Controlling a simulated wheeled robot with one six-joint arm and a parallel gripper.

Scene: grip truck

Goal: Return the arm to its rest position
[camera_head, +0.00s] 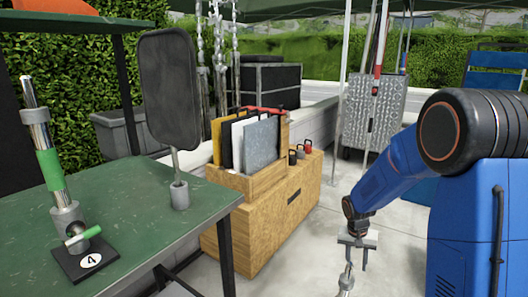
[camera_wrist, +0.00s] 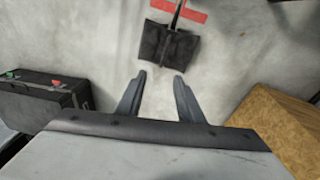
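My gripper (camera_head: 358,250) hangs low in the right half of the head view, pointing down from my blue arm, which bends at a large black elbow joint. It is to the right of the wooden cabinet and over pale floor. In the wrist view, the two dark fingers of my gripper (camera_wrist: 159,78) stand apart with bare floor between them. The gripper is open and holds nothing that I can see.
A green table (camera_head: 130,225) stands at left with a clamp stand (camera_head: 60,190) and a dark panel (camera_head: 169,85) on a post. A wooden cabinet (camera_head: 262,228) is near the arm. In the wrist view, a black, flat-bladed thing (camera_wrist: 167,42) lies ahead, with a black case (camera_wrist: 45,95) at left.

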